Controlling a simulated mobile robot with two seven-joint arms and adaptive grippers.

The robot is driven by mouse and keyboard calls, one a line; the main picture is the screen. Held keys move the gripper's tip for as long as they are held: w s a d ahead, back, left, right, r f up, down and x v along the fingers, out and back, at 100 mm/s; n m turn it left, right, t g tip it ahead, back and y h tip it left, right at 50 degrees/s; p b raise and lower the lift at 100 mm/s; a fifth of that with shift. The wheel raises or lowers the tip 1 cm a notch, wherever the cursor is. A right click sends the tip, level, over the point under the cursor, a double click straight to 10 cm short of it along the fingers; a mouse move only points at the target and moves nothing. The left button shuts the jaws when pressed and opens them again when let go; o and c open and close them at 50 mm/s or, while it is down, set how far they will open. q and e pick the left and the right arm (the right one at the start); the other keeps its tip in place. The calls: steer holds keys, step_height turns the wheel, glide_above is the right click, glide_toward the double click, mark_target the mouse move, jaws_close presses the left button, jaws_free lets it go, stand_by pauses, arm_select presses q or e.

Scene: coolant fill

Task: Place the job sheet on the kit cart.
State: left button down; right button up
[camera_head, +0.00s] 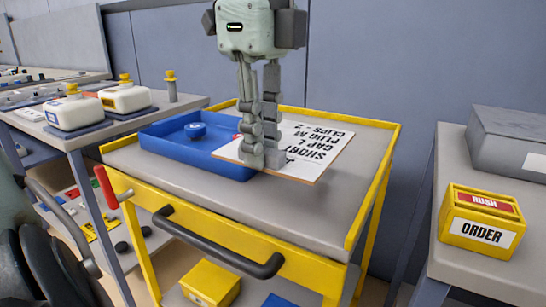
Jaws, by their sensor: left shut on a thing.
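The job sheet (312,150) is a flat white board with a tan edge and black upside-down print. My left gripper (262,158) comes down from the top middle and is shut on the sheet's near left part. The sheet is level or nearly so over the top of the kit cart (215,200), a grey top with yellow rims. Its left part is beside or over the right edge of the blue tray (180,150); I cannot tell if it touches the tray or the cart top. My right gripper is not in view.
A blue cap (195,131) sits in the tray. White jugs (125,97) stand on the left bench. A yellow order box (480,220) stands on the right table. The cart top's front right is clear.

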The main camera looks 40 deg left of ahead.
mark_target(301, 138)
arm_select(q)
steer(key=w+f, duration=0.2)
steer(key=w, duration=0.1)
steer(key=w+a+f, duration=0.1)
steer(key=w+f, duration=0.1)
steer(key=w, duration=0.1)
steer(key=w+f, duration=0.2)
steer(key=w, duration=0.1)
steer(key=shift+w+a+p, duration=0.3)
steer(key=shift+w+p, duration=0.05)
steer(key=shift+w, duration=0.05)
steer(key=shift+w+f, duration=0.15)
step_height(301, 138, down, 3)
steer(key=shift+f, duration=0.4)
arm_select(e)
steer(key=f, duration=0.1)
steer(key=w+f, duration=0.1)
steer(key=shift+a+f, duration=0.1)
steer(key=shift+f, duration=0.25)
arm_select(q)
steer(key=shift+f, duration=0.1)
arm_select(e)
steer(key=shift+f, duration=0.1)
